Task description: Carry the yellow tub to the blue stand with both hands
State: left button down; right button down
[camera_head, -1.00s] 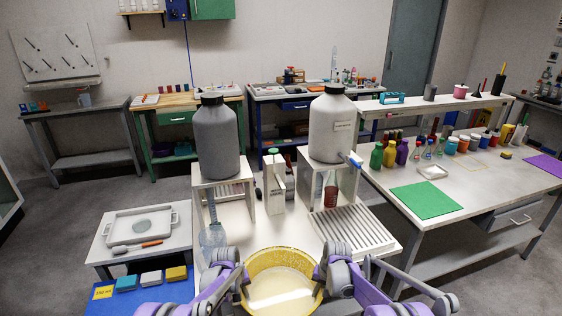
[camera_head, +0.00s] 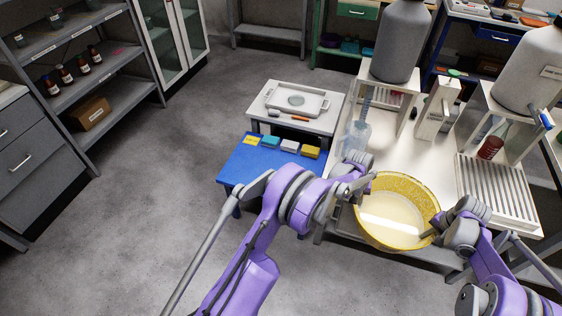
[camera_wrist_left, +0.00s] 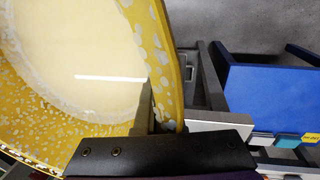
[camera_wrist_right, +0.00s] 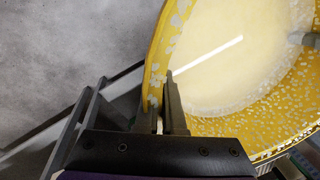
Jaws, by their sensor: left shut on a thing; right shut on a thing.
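The yellow tub (camera_head: 402,182) with white speckles holds a pale liquid, its surface looking level. It is at the front edge of the white table in the head view; I cannot tell its height above it. My left gripper (camera_head: 360,189) is shut on the tub's left rim, also close up in the left wrist view (camera_wrist_left: 155,108). My right gripper (camera_head: 433,233) is shut on its right rim, also in the right wrist view (camera_wrist_right: 165,110). The blue stand (camera_head: 236,165) is left of the tub, apart from it; it also shows in the left wrist view (camera_wrist_left: 270,95).
A white side table (camera_head: 335,100) with a tray (camera_head: 296,98) stands behind. A clear bottle (camera_head: 357,137) stands behind the tub. Open floor lies front left.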

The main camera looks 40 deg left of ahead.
aim_at(268, 171)
jog(key=j, duration=0.55)
jog(key=k+j, duration=0.15)
jog(key=j, duration=1)
jog(key=k+j, duration=0.15)
jog(key=j, duration=0.4)
jog(key=j+z, duration=0.1)
jog(key=j, duration=0.45)
jog(key=k+j, duration=0.15)
jog(key=j, duration=0.4)
